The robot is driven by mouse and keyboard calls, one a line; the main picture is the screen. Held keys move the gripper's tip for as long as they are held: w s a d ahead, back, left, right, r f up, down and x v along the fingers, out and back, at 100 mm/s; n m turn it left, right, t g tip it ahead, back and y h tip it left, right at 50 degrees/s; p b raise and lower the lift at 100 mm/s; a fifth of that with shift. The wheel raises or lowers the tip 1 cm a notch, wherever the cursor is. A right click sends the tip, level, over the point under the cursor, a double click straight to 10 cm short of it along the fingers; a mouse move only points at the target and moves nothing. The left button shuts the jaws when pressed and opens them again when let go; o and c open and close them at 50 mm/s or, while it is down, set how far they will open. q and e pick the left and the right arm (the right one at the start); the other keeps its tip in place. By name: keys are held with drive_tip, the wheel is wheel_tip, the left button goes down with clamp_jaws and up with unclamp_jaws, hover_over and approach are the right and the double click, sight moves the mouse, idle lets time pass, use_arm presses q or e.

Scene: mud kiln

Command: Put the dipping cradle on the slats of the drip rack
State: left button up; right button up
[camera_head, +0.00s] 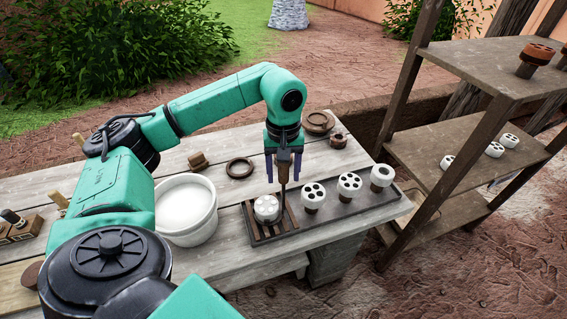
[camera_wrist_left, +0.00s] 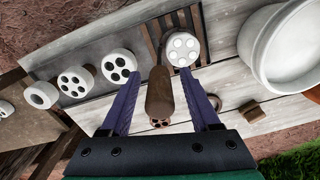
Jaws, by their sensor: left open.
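The dipping cradle, with its brown handle (camera_head: 284,164) and thin dark rod, stands roughly upright at the slatted end of the drip rack (camera_head: 257,238). A white piece with holes (camera_head: 267,209) sits over the slats beside the rod; its exact seating in the cradle is hidden. My left gripper (camera_head: 283,170) points down, open, with a finger on each side of the handle. In the left wrist view the handle (camera_wrist_left: 160,95) lies between the spread fingers, with the white piece (camera_wrist_left: 182,49) over the brown slats (camera_wrist_left: 154,36). My right gripper is not in view.
Several white pieces (camera_head: 349,186) stand along the rack's right part. A white bucket (camera_head: 187,235) stands left of the rack. A dark ring (camera_head: 239,168) and brown block (camera_head: 198,161) lie behind. Wooden shelves (camera_head: 455,150) rise on the right.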

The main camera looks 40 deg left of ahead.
use_arm(q)
wheel_tip(320, 180, up, 7)
drive_tip(key=shift+r+b, duration=0.1)
drive_tip(key=shift+b, duration=0.65)
wheel_tip(320, 180, up, 4)
drive_tip(key=p, duration=0.2)
drive_tip(key=shift+w+r+p, duration=0.1)
drive_tip(key=shift+p, duration=0.25)
drive_tip(key=shift+r, duration=0.4)
drive_tip(key=shift+f, duration=0.15)
